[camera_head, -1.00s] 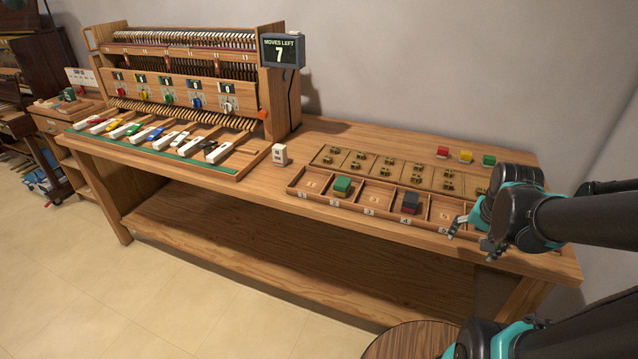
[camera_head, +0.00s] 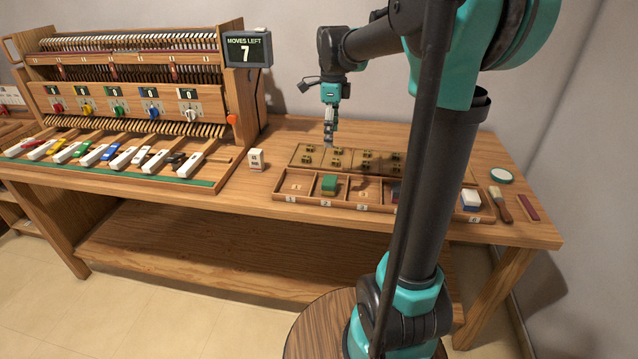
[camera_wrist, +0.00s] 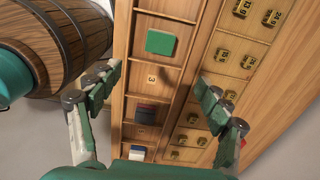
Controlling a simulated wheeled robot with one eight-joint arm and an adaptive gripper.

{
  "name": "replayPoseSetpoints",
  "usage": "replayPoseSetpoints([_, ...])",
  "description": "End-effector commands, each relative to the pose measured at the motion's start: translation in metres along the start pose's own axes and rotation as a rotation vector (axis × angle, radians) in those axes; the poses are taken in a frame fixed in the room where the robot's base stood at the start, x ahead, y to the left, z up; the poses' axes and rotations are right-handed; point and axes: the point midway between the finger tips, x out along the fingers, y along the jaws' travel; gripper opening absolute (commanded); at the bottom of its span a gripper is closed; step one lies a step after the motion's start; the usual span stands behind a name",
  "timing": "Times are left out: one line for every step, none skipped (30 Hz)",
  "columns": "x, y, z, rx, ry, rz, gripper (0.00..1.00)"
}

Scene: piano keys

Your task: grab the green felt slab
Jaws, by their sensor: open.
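The green felt slab (camera_head: 329,181) lies on top of a stack in the compartment marked 2 of the wooden tray (camera_head: 344,208). In the wrist view the green slab (camera_wrist: 160,42) is near the top, ahead of and between the fingers. My gripper (camera_head: 329,140) points down above the bench, behind the tray and over the weight board. In the wrist view my gripper (camera_wrist: 157,80) is open with nothing between its fingers.
The board of brass weights (camera_head: 345,160) lies right behind the tray. A white block (camera_head: 256,159) stands left of the tray. A blue-and-white block (camera_head: 470,199), a brush (camera_head: 500,204) and a round tin (camera_head: 501,175) are at the right. My arm hides the tray's middle right.

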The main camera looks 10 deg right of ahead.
Motion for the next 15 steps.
replayPoseSetpoints([0.010, 0.000, 0.000, -0.001, 0.000, 0.000, 0.78])
replayPoseSetpoints([0.017, 0.000, 0.000, -0.001, 0.000, 0.000, 0.78])
replayPoseSetpoints([0.025, 0.000, 0.000, -0.001, 0.000, -0.001, 0.78])
replayPoseSetpoints([0.031, 0.000, 0.000, -0.001, 0.000, -0.001, 0.78])
replayPoseSetpoints([0.037, 0.000, 0.000, -0.001, 0.000, -0.001, 0.78])
replayPoseSetpoints([0.045, 0.000, 0.000, -0.002, 0.000, -0.001, 0.78])
replayPoseSetpoints([0.051, 0.000, 0.000, -0.002, 0.000, -0.001, 0.78])
replayPoseSetpoints([0.057, 0.000, 0.000, -0.002, 0.000, -0.001, 0.78])
replayPoseSetpoints([0.065, 0.000, 0.000, -0.002, 0.000, -0.001, 0.78])
replayPoseSetpoints([0.070, 0.000, 0.000, -0.002, 0.000, -0.001, 0.78])
replayPoseSetpoints([0.076, 0.000, 0.000, -0.002, 0.000, -0.001, 0.78])
replayPoseSetpoints([0.082, 0.000, 0.000, -0.002, -0.001, -0.001, 0.78])
replayPoseSetpoints([0.087, 0.000, 0.000, -0.002, -0.001, -0.001, 0.78])
replayPoseSetpoints([0.091, 0.000, 0.000, -0.002, -0.001, -0.001, 0.78])
replayPoseSetpoints([0.096, 0.000, 0.000, -0.003, -0.001, -0.001, 0.78])
